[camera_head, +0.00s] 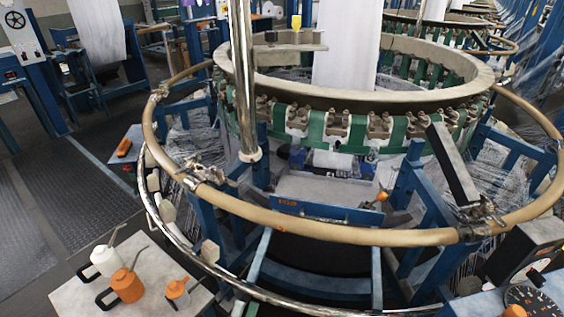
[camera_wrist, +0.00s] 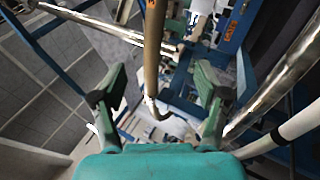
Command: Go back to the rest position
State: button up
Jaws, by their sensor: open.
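My gripper (camera_wrist: 160,75) shows in the wrist view as a teal body with two spread fingers. It is open, with nothing clearly held between the fingers. A tan tube (camera_wrist: 152,45) with an orange mark runs down between the fingers in that view; I cannot tell how far it lies from them. The circular loom (camera_head: 360,97) fills the middle and right of the head view, with a tan tubular ring (camera_head: 330,235) around it. I cannot make out my gripper in the head view.
A small table (camera_head: 75,296) at the front left of the head view bears a white can (camera_head: 106,261) and orange cans (camera_head: 127,286). A shiny upright pole (camera_head: 243,80) stands before the loom. Dark floor (camera_head: 70,190) lies open at the left. A gauge (camera_head: 530,300) shows at front right.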

jog(key=s+d+f+m+g+y, duration=0.1)
jog(key=s+d+f+g, duration=0.3)
jog(key=d+f, duration=0.55)
jog(key=s+d+f+m+g+y, duration=0.1)
jog(key=s+d+f+g, duration=0.25)
jog(key=d+f, duration=0.6)
jog(key=s+d+m+g+y, duration=0.1)
jog(key=s+d+g+y, duration=0.2)
jog(key=s+d, duration=0.45)
jog(key=s+r+m+y, duration=0.3)
jog(key=s+r+m, duration=0.25)
jog(key=s, duration=0.75)
jog(key=s+r+m+t, duration=0.1)
jog(key=s+r+m, duration=0.2)
jog(key=r, duration=0.8)
jog(key=s+d+r+m+t, duration=0.1)
jog(key=s+r+m+t, duration=0.1)
jog(key=r, duration=1)
jog(key=s+m, duration=0.1)
jog(key=m, duration=0.1)
jog(key=shift+s+d+r+m, duration=0.15)
jog(key=shift+s+r+m, duration=0.05)
jog(key=shift+s+m, duration=0.15)
